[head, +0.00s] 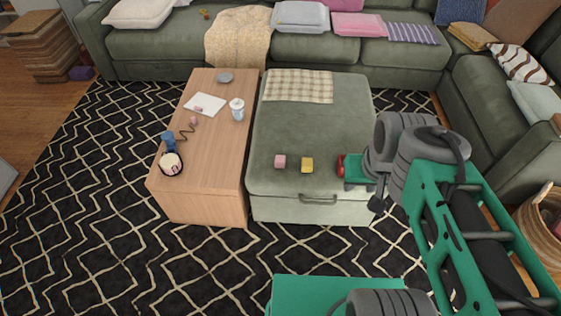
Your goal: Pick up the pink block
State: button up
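A small pink block (280,161) sits on the green ottoman (275,125), near its front edge. A yellow block (307,165) sits just right of it, with a small gap between them. My gripper (347,167) is at the right front of the ottoman, right of both blocks and apart from the pink one. A small red thing (341,165) shows at its tip; I cannot tell whether it is part of the gripper or a separate object. The fingers are too small and hidden to show whether they are open or shut.
A wooden table (216,140) stands left of the ottoman, bearing a white jar (237,109), paper (204,104), a blue item (168,141) and a round dish (171,163). A green sofa (160,50) runs behind and right. A folded checked cloth (298,86) lies on the ottoman's far end.

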aim_at(279, 160)
jog(key=u, duration=0.1)
jog(key=i, duration=0.6)
jog(key=u, duration=2.6)
